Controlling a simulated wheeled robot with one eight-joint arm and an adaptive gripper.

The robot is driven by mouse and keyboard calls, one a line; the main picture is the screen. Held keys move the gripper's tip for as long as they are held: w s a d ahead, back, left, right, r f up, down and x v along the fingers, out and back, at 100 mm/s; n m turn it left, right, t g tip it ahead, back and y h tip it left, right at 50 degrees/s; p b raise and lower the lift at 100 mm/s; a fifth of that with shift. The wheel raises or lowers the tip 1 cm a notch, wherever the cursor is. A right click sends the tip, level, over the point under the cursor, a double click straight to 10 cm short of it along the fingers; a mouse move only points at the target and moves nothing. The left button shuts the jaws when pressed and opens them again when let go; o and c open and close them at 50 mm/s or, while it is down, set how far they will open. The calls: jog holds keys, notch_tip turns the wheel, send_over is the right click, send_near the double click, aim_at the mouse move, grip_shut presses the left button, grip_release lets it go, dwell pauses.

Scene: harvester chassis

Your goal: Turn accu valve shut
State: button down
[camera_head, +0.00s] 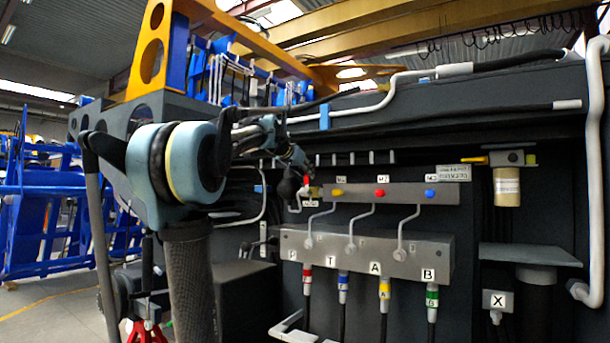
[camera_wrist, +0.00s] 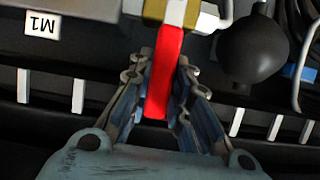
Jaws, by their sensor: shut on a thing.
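The red valve handle (camera_wrist: 164,75) stands out from a brass-coloured valve body (camera_wrist: 180,12) with white fittings on both sides in the wrist view. My gripper (camera_wrist: 165,58) has its two fingers on either side of the red handle and is shut on it. The handle runs straight down between the fingers in that view. In the head view my gripper (camera_head: 301,172) is small and far off, at the left end of the manifold. A bit of red and the yellow valve body (camera_head: 313,191) show just beside it. The finger contact is too small to see there.
A dark round accumulator (camera_wrist: 250,50) sits right beside the valve in the wrist view. The grey manifold (camera_head: 365,250) with hoses and pipes lies below right in the head view.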

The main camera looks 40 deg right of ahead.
jog(key=c, duration=1.5)
grip_release()
jog(key=shift+a+f, duration=0.1)
jog(key=shift+f, duration=0.1)
jog(key=shift+c, duration=0.2)
jog(key=shift+o, duration=0.4)
jog(key=shift+r, duration=0.1)
jog(key=v, duration=1.2)
jog(key=shift+w, duration=0.15)
